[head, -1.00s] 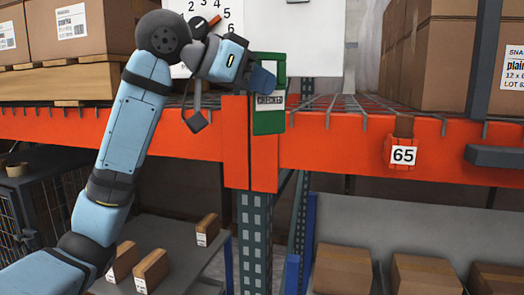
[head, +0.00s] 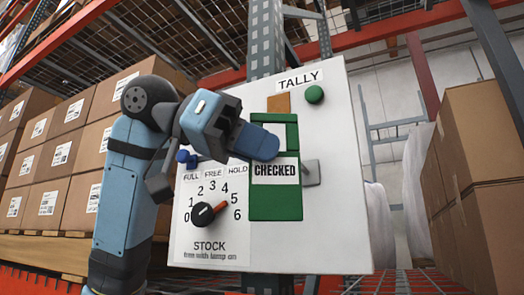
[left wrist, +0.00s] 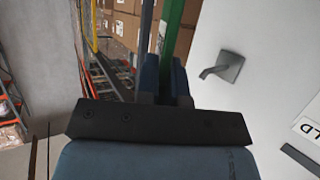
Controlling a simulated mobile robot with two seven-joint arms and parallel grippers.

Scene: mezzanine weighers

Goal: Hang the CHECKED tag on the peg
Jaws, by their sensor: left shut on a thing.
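The CHECKED tag (head: 275,205) is green with a white label and a rectangular opening in its upper part. My left gripper (head: 262,142) is shut on the tag near its opening and holds it upright in front of the white board. The grey peg (head: 311,172) sticks out of the board just right of the tag. In the left wrist view the tag (left wrist: 173,30) shows nearly edge-on between the fingers (left wrist: 165,80), apart from the peg (left wrist: 222,67) to its right. My right gripper is not in view.
The white board (head: 345,235) carries a TALLY label (head: 299,80), a green round knob (head: 314,94), a red-and-black dial (head: 205,214) and small blue pieces (head: 186,159). Stacked cartons (head: 65,150) stand at left, more cartons (head: 480,170) at right.

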